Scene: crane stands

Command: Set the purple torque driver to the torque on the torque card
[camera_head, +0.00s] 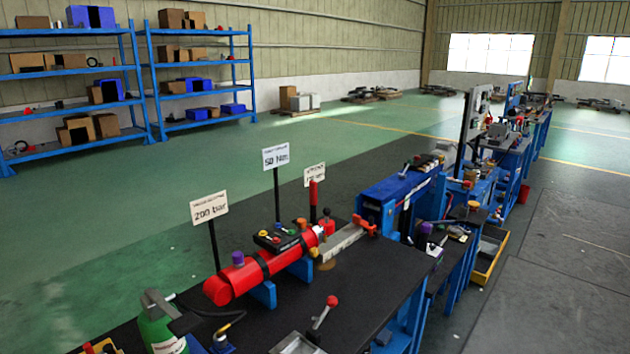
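The torque card (276,156) is a white sign on a thin black post behind the near bench; it reads "50 Nm". A purple knob-like part (238,258) sits on top of the red cylinder (232,280). Another purple-topped item (425,229) stands on the bench further right, beside the blue machine. I cannot tell which of these purple parts is the torque driver, and no setting scale is readable. Neither of my grippers is in view.
A "200 bar" card (209,207) and a third, hard-to-read card (314,175) stand nearby. A control box with coloured buttons (279,237), a red-knobbed lever (324,311) and a green bottle (160,325) crowd the near bench. Its dark top (375,285) has clear room at right.

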